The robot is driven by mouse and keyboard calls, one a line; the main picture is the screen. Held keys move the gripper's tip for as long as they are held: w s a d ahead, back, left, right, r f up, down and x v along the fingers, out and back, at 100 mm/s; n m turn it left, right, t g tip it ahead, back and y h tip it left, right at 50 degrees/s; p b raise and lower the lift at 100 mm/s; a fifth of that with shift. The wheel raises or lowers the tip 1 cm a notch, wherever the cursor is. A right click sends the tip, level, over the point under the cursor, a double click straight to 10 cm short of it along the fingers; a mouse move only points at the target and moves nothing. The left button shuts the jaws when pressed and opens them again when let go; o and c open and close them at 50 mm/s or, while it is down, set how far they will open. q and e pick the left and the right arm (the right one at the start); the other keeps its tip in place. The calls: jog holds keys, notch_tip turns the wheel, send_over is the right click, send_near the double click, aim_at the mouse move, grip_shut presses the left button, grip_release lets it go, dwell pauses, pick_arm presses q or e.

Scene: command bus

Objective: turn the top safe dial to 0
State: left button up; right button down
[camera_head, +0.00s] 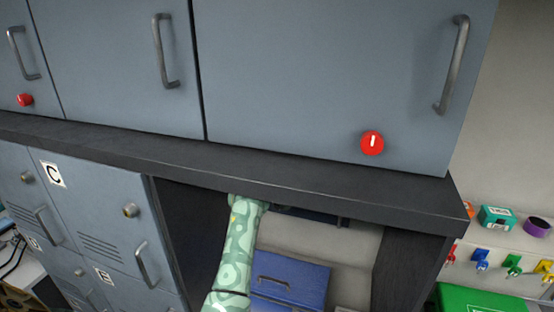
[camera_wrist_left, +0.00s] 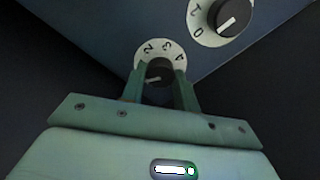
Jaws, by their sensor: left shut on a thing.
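In the left wrist view, my left gripper (camera_wrist_left: 160,76) is shut on the black knob of a dial (camera_wrist_left: 147,54). The dial's white ring shows the digits 2, 3 and 4 on its far side; my fingers hide part of the ring. A pale mark on the knob points left in the picture. I cannot tell which dial is the top one. In the head view, my left arm reaches under the shelf, and its gripper and both dials are hidden.
A dark shelf edge (camera_head: 300,184) overhangs my left arm. A blue box with a handle (camera_head: 290,279) stands beside the arm in the alcove. Grey cabinets with handles and a red knob (camera_head: 372,143) are above, and lockers (camera_head: 105,210) are at left.

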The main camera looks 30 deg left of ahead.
pick_arm(q)
jog(key=n, duration=0.5)
jog(key=shift+f+n, duration=0.2)
jog(key=shift+n, duration=0.2)
